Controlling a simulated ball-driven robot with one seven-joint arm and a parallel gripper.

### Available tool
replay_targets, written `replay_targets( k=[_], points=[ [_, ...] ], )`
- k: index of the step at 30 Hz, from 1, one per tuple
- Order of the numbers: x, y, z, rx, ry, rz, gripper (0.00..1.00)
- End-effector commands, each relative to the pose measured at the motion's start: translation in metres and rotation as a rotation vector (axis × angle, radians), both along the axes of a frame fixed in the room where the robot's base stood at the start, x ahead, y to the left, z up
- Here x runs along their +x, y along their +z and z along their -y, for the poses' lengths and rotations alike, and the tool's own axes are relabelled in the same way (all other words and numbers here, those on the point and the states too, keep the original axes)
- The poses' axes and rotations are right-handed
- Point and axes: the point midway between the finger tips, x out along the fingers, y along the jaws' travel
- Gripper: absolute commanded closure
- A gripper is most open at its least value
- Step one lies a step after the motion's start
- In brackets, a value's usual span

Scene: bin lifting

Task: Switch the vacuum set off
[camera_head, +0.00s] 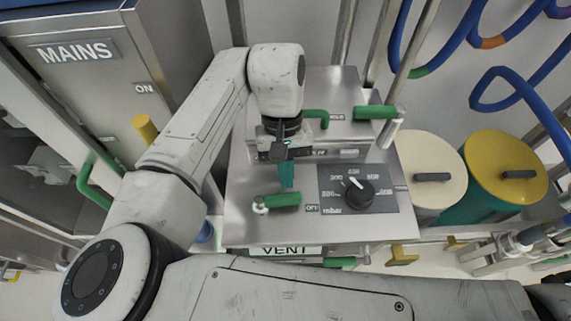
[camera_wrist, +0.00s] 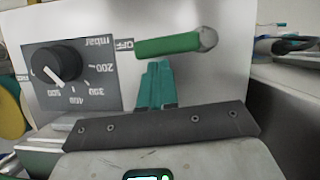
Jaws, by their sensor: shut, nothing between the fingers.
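The vacuum set is a brushed-metal box (camera_head: 245,222) in the middle of the head view. Its front lever (camera_head: 284,200) has a green handle lying sideways, its free end toward a small OFF label (camera_head: 312,208). The lever also shows in the wrist view (camera_wrist: 168,45), with the OFF label (camera_wrist: 124,43) beside its end. My gripper (camera_head: 287,184) has teal fingers, shut and empty, pointing down just behind the handle. In the wrist view the fingertips (camera_wrist: 156,66) are close to the handle; I cannot tell whether they touch it.
A black mbar knob (camera_head: 358,192) sits right of the lever. Other green levers (camera_head: 375,112) are on the raised back section. A cream-lidded bin (camera_head: 432,165) and a yellow-lidded bin (camera_head: 500,165) stand at right. A MAINS cabinet (camera_head: 100,70) is at left.

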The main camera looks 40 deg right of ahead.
Motion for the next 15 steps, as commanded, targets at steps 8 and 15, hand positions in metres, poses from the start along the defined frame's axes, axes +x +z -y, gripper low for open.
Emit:
replay_targets(
  k=[8, 15],
  points=[
    [-0.002, 0.002, -0.001, -0.001, -0.01, 0.0, 1.0],
    [-0.015, 0.004, -0.004, -0.004, -0.115, -0.001, 1.0]
  ],
)
